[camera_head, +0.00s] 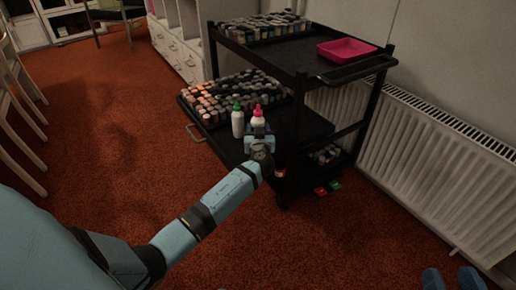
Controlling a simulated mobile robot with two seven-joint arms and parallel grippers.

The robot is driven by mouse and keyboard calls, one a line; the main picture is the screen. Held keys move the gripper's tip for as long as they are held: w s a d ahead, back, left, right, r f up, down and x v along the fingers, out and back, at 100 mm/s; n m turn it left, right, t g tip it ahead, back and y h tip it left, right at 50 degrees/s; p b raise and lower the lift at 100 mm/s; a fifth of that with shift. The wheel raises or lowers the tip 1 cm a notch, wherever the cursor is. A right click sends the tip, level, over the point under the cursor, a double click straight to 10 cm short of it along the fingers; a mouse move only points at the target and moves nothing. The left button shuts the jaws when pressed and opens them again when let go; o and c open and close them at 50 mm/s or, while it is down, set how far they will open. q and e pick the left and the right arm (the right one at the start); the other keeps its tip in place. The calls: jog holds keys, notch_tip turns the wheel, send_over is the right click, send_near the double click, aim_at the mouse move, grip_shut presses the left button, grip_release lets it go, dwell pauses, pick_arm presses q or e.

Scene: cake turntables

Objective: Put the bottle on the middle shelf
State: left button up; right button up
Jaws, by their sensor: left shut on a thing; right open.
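A white bottle with a pink cap (258,116) is upright at the black trolley's middle shelf (316,124). My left gripper (258,132) is shut on it from the front, and hides its lower part. I cannot tell whether its base touches the shelf. A second white bottle with a green cap (238,123) stands just left of it. My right gripper (452,281) shows only as two blue tips at the bottom right edge; they are apart, with nothing seen between them.
Many small marker-like pots (235,94) fill the left of the middle shelf; its right part is clear. The top shelf holds more pots (264,25) and a pink tray (346,49). A white radiator (435,165) stands right. Red and green items (328,188) lie low by the trolley.

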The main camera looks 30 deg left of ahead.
pick_arm(q)
jog(key=shift+f, duration=0.75)
notch_tip(320, 180, down, 4)
jog(key=shift+f+b, duration=0.1)
jog(key=shift+b, duration=0.95)
pick_arm(e)
jog(key=shift+w+d+r+n+t+y, duration=0.35)
jog(key=shift+r+n, duration=0.2)
jog(key=shift+n, duration=0.45)
pick_arm(q)
jog(key=o, duration=1)
jog(key=shift+f, duration=0.1)
pick_arm(e)
jog(key=shift+f, duration=0.45)
jog(key=shift+w, duration=0.1)
pick_arm(q)
jog(key=shift+s+d, duration=0.1)
